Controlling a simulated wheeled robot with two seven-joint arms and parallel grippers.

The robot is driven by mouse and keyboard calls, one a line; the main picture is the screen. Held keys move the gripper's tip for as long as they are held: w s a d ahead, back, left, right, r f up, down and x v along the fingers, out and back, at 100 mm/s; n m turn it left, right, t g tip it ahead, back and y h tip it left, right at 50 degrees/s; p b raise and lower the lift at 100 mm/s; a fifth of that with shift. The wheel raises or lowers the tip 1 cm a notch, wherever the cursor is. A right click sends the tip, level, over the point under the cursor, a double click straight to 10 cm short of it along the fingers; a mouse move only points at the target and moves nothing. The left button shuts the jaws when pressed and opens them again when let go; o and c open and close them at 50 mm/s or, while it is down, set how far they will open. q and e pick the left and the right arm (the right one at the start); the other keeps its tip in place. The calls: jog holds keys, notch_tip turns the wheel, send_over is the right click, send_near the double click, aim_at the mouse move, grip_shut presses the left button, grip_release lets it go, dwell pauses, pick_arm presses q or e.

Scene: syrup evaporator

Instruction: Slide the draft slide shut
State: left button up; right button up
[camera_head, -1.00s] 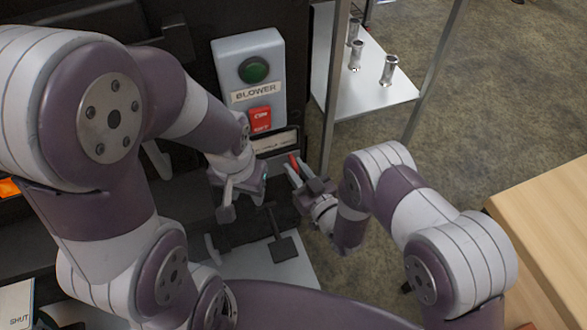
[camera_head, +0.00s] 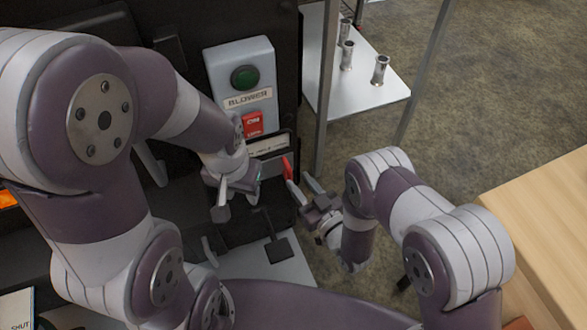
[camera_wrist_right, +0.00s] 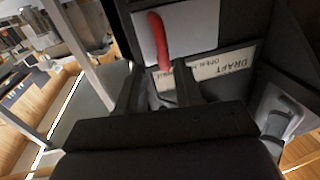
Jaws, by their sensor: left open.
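In the right wrist view the red handle (camera_wrist_right: 160,40) is in front of a pale plate (camera_wrist_right: 193,30), above a strip reading "DRAFT" and "OPEN" (camera_wrist_right: 210,66). My right gripper (camera_head: 306,186) has its fingers apart, just right of and below the handle, with nothing seen between them. My left gripper (camera_head: 240,197) is open and empty, left of the handle. Whether the right fingers touch the handle is unclear.
A grey blower box (camera_head: 240,88) with a green button and a red switch is above the handle. A metal-legged shelf (camera_head: 350,85) with several steel cylinders stands at the back right. A wooden table (camera_head: 540,215) is at the right; floor lies between.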

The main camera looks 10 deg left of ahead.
jog(key=p+v, duration=0.1)
jog(key=v, duration=0.7)
jog(key=shift+p, duration=0.35)
jog(key=shift+r, duration=0.1)
